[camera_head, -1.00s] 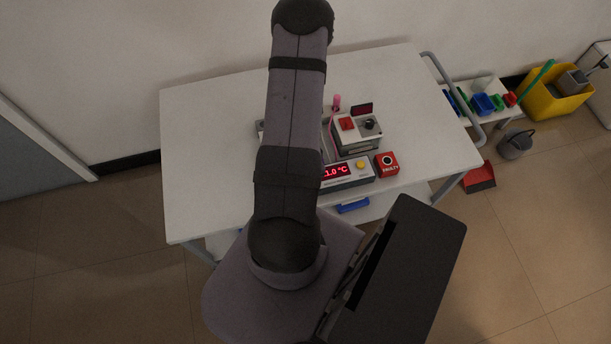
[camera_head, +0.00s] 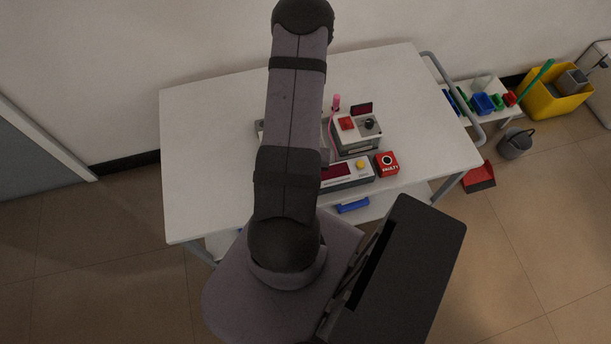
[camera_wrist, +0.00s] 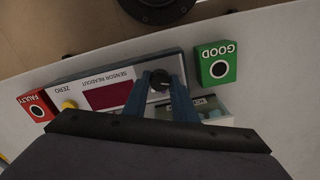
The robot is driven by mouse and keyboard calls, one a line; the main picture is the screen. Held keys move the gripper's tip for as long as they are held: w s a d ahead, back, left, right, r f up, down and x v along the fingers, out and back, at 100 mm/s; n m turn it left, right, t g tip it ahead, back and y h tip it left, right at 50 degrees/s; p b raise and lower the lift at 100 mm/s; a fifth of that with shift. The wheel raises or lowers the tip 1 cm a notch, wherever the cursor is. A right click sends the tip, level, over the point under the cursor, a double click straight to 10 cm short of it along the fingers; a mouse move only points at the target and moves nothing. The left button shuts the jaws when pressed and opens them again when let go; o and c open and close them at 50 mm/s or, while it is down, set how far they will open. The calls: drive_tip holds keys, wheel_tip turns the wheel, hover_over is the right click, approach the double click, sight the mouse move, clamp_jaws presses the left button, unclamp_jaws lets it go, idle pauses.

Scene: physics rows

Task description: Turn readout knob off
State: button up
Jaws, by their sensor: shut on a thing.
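The sensor readout (camera_wrist: 66,88) is a grey-white box on the table. In the wrist view its display (camera_wrist: 108,97) is dark. The display also looks dark in the head view (camera_head: 338,171), partly behind my arm. The black readout knob (camera_wrist: 160,81) sits at the right end of the box in the wrist view. My gripper (camera_wrist: 161,84) is over that end, its blue fingers one on each side of the knob and shut on it. In the head view my arm hides the gripper and the knob.
A green GOOD box (camera_wrist: 217,63) stands close to the gripper. A red FAULTY box (camera_head: 387,163) and a yellow ZERO button (camera_head: 361,165) are at the readout's other end. A second device (camera_head: 357,132) stands behind it. The table's left side (camera_head: 205,150) is clear.

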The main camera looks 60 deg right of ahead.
drive_tip(key=shift+n, duration=1.1)
drive_tip(key=o, duration=1)
drive_tip(key=shift+o, duration=0.2)
drive_tip(key=shift+r, duration=0.15)
wheel_tip(320, 180, up, 7)
drive_tip(key=p, duration=0.7)
